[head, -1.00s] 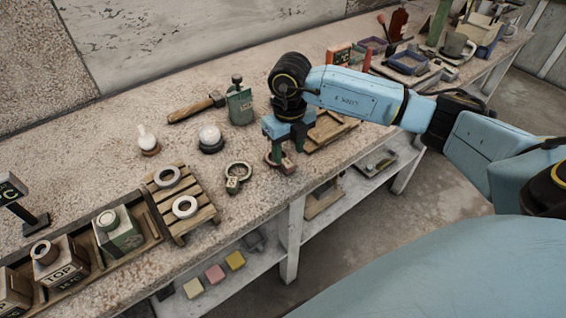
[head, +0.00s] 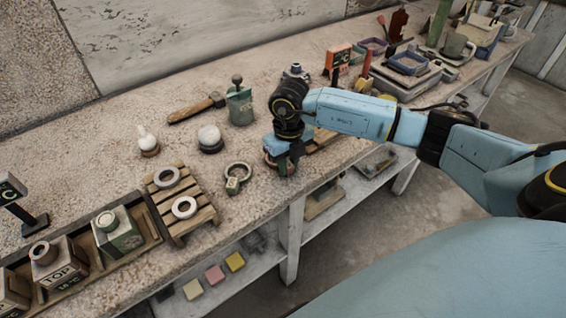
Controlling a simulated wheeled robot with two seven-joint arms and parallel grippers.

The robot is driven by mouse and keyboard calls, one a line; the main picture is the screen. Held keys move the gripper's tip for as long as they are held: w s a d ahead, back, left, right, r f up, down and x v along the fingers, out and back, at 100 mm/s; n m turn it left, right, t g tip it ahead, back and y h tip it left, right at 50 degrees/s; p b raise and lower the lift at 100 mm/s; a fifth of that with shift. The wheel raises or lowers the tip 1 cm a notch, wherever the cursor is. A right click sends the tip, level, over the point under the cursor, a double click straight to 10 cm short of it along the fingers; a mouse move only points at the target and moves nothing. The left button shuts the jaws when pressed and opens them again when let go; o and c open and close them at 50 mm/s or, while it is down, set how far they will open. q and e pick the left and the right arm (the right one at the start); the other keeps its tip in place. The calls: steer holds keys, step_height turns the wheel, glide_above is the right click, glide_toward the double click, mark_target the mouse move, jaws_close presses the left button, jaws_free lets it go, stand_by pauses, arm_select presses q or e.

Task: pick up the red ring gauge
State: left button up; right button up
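The red ring gauge (head: 269,161) lies on the workbench, near its front edge. Only a reddish part of its rim shows, at the left of my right gripper (head: 287,164); the rest is hidden behind the fingers and wrist. My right gripper points down over the ring gauge, with its fingers low at the ring. I cannot tell whether the fingers are closed on it or only beside it. My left gripper is not in view.
A green canister (head: 240,108), a white sphere on a dark base (head: 210,138) and a hammer (head: 197,109) stand or lie behind.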

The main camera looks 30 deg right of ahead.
jaws_close()
